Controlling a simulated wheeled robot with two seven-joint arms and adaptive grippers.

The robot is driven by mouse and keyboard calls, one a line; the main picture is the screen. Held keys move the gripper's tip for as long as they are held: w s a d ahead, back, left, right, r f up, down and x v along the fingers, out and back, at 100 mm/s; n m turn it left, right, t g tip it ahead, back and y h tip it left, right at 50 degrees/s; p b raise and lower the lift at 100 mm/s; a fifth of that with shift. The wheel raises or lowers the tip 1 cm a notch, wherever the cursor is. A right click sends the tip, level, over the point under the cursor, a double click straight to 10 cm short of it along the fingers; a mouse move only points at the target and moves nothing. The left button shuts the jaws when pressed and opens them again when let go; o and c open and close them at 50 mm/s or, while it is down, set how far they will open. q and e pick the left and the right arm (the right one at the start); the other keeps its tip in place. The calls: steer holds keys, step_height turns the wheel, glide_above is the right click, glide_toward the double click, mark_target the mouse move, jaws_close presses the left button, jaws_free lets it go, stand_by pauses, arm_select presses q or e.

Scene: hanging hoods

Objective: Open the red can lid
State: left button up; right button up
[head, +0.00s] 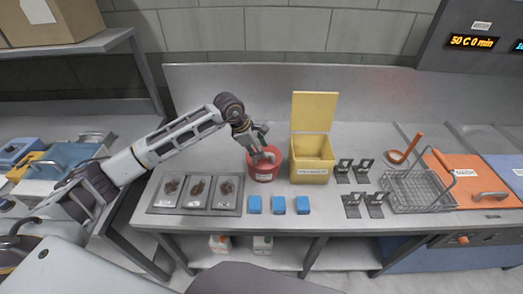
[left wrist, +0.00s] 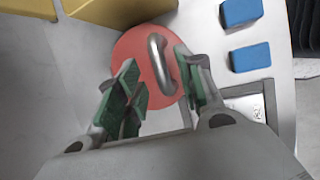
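The red can (head: 264,173) stands on the steel counter with its lid on, left of the yellow box. In the left wrist view its round red lid (left wrist: 132,50) carries a curved metal handle (left wrist: 160,62). My left gripper (head: 262,146) is above the can. In the left wrist view the left gripper (left wrist: 157,85) is open, its green-padded fingers spread apart near the lid. The handle's lower end lies close to the right finger; I cannot tell whether they touch. My right gripper is not in view.
The yellow box (head: 312,167) with its lid up stands right of the can. Blue blocks (head: 279,205) lie in front, and a tray of samples (head: 198,193) is to the left. Black clips (head: 352,171), a wire basket (head: 420,190) and an orange panel (head: 472,185) are to the right.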

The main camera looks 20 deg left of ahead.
arm_select(q)
steer(key=shift+x, duration=1.1)
jaws_close()
